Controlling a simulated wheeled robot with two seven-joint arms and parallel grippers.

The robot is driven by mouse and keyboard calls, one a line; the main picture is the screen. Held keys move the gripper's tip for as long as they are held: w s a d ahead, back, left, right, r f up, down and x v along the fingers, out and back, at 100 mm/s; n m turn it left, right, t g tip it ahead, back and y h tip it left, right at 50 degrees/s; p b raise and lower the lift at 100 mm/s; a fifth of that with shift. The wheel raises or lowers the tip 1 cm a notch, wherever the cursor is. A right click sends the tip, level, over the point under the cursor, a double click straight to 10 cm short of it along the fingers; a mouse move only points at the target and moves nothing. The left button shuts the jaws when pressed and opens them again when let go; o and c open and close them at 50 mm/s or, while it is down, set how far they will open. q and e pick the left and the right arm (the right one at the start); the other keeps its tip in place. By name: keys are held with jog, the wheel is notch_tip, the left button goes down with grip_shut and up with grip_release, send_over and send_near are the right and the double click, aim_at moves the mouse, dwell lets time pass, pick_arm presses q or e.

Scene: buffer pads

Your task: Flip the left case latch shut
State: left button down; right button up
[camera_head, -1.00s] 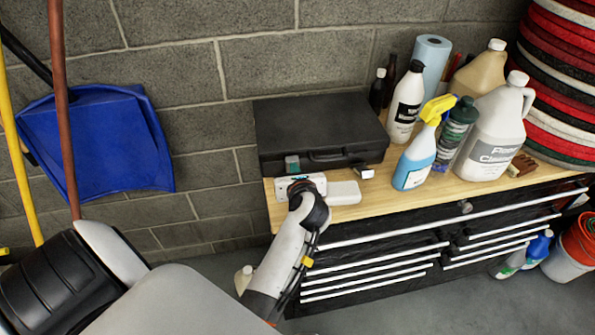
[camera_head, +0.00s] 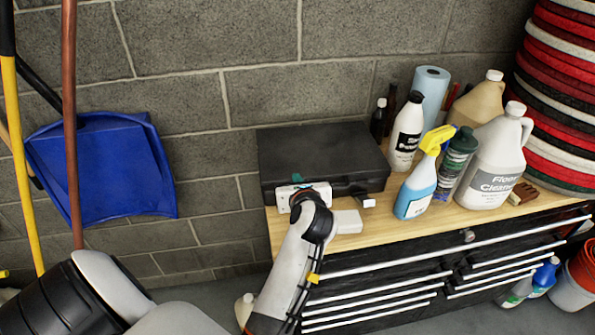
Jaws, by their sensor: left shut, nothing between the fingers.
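The black case (camera_head: 325,150) lies closed on the wooden bench top, its handle facing front. My left gripper (camera_head: 298,181) is at the left part of the case's front face; it is shut with nothing held. Its white body and wrist cover the left latch area, so the latch's position and any contact cannot be told. Small teal bits show just above the gripper body. The right latch (camera_head: 367,200), a pale metal piece, sticks out at the case's front right. My right gripper is not in view.
A small white block (camera_head: 347,221) sits on the bench (camera_head: 385,220) just right of my wrist. A spray bottle (camera_head: 418,185), jugs and other bottles stand to the right. A block wall is behind; a blue dustpan (camera_head: 105,170) and poles are at left.

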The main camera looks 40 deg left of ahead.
pick_arm(q)
notch_tip(320, 180, up, 5)
jog(key=shift+r+b, duration=0.1)
jog(key=shift+b, duration=0.2)
dwell(0.4)
